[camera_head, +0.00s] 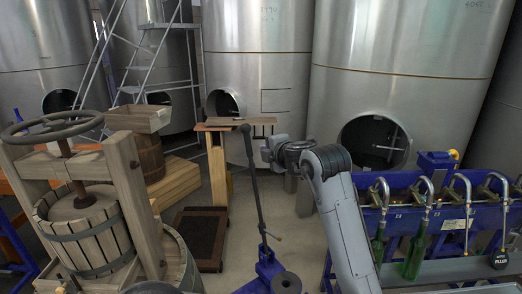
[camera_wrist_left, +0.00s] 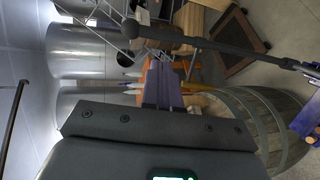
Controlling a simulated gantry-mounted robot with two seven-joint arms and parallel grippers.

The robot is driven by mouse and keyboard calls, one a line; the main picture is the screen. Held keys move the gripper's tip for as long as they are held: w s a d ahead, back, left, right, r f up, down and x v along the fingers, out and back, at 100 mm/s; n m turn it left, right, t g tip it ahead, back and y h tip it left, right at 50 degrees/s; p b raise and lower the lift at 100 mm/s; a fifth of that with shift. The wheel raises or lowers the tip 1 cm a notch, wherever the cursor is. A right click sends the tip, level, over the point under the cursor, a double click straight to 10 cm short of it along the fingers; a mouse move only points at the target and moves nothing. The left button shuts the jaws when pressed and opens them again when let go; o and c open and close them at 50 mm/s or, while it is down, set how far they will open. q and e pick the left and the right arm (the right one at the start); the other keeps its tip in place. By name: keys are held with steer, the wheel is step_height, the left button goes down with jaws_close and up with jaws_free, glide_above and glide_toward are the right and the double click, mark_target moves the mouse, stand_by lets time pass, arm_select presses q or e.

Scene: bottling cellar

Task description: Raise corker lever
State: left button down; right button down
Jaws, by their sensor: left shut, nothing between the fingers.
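The corker lever (camera_head: 254,180) is a dark thin rod, nearly upright and leaning a little left at its top. It rises from the blue corker (camera_head: 265,266) at the bottom middle of the head view. My left gripper (camera_head: 268,151) is just right of the lever's upper end, apart from it as far as I can tell. In the left wrist view the lever (camera_wrist_left: 235,50) runs across the top, its thick dark grip just beyond my shut, empty fingers (camera_wrist_left: 164,62). My right gripper is not in view.
A wooden basket press (camera_head: 88,235) with a handwheel stands at left. A blue bottle filler (camera_head: 440,215) with green bottles (camera_head: 417,252) stands at right. Steel tanks (camera_head: 258,75) line the back. A wooden stand (camera_head: 217,165) is behind the lever. A dark tray (camera_head: 198,238) lies on the floor.

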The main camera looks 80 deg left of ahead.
arm_select(q)
steer(key=shift+v, duration=0.85)
steer(key=shift+f, duration=0.1)
